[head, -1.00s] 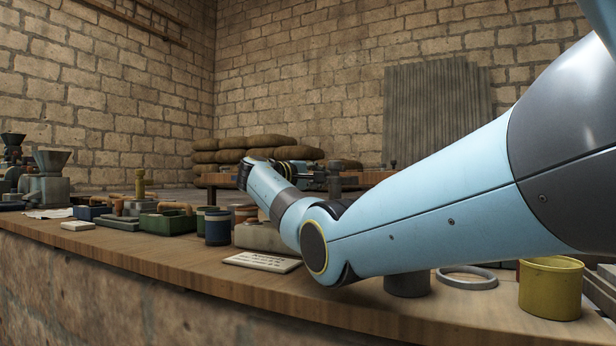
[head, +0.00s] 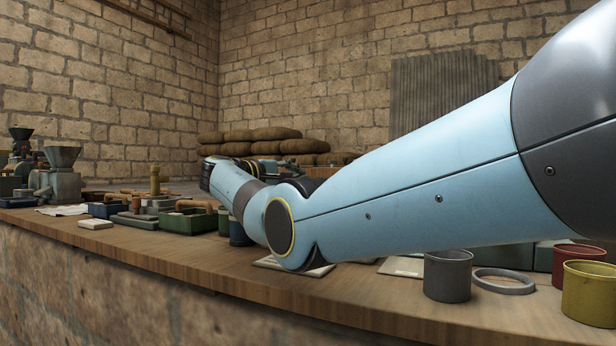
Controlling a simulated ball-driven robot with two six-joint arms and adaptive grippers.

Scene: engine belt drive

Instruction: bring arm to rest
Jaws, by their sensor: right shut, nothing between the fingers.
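My right arm (head: 420,200) comes in from the right edge and stretches left over the bench, its elbow joint (head: 279,226) low above the bench top. Its slimmer far section (head: 232,184) points up and left to a dark wrist. My right gripper (head: 262,167) is small and mostly hidden behind the arm. It is shut, and I see nothing held in it. My left gripper and left arm are not in view.
The wooden bench (head: 150,254) carries a green tray (head: 188,221), a dark blue can (head: 238,233), a grey cup (head: 447,275), a grey ring (head: 503,281) and a yellow pot (head: 590,293). Metal funnels stand far left. Sandbags (head: 262,134) lie behind. The bench's front strip is clear.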

